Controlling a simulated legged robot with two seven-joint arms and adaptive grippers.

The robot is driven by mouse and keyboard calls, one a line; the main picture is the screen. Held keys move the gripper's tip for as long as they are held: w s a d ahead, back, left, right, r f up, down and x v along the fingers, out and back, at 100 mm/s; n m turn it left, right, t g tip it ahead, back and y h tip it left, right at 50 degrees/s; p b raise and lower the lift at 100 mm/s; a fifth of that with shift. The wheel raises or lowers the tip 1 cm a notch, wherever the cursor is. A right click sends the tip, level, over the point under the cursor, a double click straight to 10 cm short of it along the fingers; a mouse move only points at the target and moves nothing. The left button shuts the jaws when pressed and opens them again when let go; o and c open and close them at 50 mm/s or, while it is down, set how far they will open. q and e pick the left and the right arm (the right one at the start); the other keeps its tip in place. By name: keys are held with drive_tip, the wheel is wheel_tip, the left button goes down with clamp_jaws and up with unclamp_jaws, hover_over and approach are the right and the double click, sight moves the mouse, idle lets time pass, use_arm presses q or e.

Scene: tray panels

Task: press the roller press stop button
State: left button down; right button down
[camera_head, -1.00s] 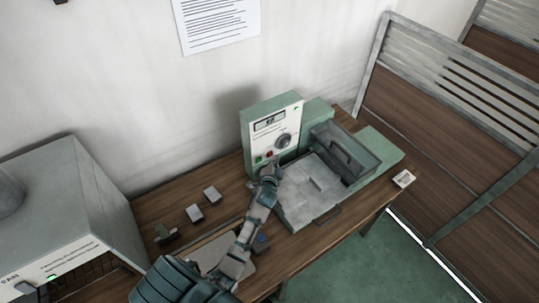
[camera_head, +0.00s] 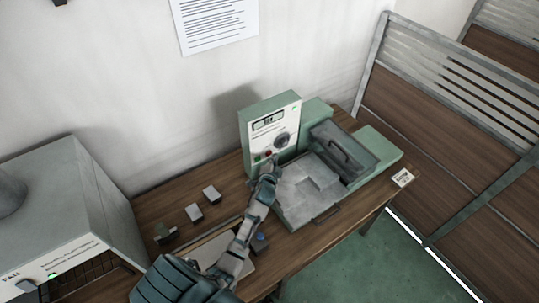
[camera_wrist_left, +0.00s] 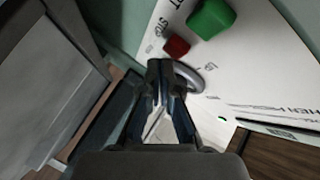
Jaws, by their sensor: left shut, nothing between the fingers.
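The roller press (camera_head: 289,99) is a green machine with a white upright control panel. The panel has a dark dial, a green button (camera_head: 257,158) and a small red stop button (camera_head: 268,153). In the left wrist view the red stop button (camera_wrist_left: 176,46) sits beside the larger-looking green button (camera_wrist_left: 211,18), with partly legible lettering near it. My left gripper (camera_head: 272,166) is shut and empty just below the red button. In the left wrist view its fingertips (camera_wrist_left: 166,68) lie close to the red button, with a visible gap in the picture; contact cannot be told. My right gripper is not in view.
A metal tray (camera_head: 291,213) with a handle sits right of my left gripper. Small grey blocks (camera_head: 194,212) lie on the wooden table. A grey fan-labelled housing (camera_head: 78,190) stands at the left.

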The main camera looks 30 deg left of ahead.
use_arm(q)
drive_tip(key=shift+w+a, duration=0.15)
drive_tip(key=shift+a, duration=0.35)
drive_tip(key=shift+d, duration=0.15)
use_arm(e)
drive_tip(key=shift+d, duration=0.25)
use_arm(q)
drive_tip(key=shift+d, duration=0.1)
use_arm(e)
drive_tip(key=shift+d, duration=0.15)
use_arm(q)
drive_tip(key=shift+s+d+f+p, duration=0.1)
drive_tip(key=shift+s+d+p, duration=0.2)
drive_tip(key=shift+s+d, duration=0.15)
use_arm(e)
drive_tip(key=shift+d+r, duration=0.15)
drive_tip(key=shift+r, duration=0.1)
